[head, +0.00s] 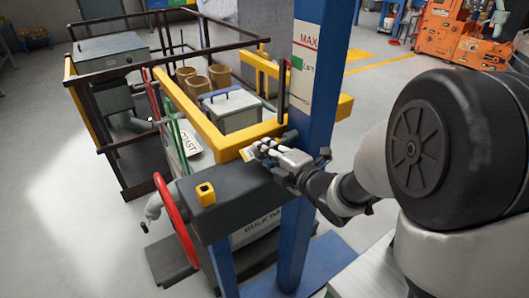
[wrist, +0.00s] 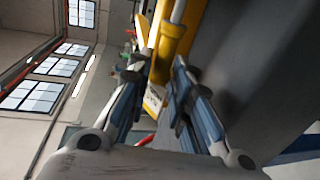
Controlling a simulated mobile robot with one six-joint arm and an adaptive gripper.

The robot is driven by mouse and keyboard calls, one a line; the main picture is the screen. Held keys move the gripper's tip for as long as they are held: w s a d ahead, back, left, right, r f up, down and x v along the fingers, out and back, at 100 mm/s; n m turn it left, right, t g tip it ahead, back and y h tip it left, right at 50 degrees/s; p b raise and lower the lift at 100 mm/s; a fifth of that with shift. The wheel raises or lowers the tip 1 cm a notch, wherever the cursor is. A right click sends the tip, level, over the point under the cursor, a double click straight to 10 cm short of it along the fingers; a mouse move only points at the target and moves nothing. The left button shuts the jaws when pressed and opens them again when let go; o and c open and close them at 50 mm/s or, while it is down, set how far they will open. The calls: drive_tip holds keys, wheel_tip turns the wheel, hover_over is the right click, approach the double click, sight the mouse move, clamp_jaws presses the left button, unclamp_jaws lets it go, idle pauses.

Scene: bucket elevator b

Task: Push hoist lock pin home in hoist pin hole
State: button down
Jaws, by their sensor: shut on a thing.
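My gripper (head: 266,148) is at the dark housing beside the blue column, close to the end of the yellow beam. In the wrist view my gripper's two fingers (wrist: 156,72) stand on either side of a narrow yellow part. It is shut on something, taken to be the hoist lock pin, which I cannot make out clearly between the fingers. A small white and yellow tag (head: 248,153) hangs by the fingertips; a pale tag (wrist: 153,102) also shows between the fingers. The hoist pin hole is hidden by the gripper, so I cannot tell how deep the pin sits.
The blue column (head: 310,110) stands just behind the gripper. The yellow beam (head: 195,115) runs back left. The dark housing (head: 232,193) carries a yellow block (head: 205,194), with a red handwheel (head: 176,225) at its left.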

drive_tip(key=shift+w+d, duration=0.7)
drive_tip(key=shift+d, duration=0.35)
drive_tip(key=c, duration=1.4)
unclamp_jaws()
drive_tip(key=shift+o, duration=0.2)
drive_tip(key=v, duration=1.2)
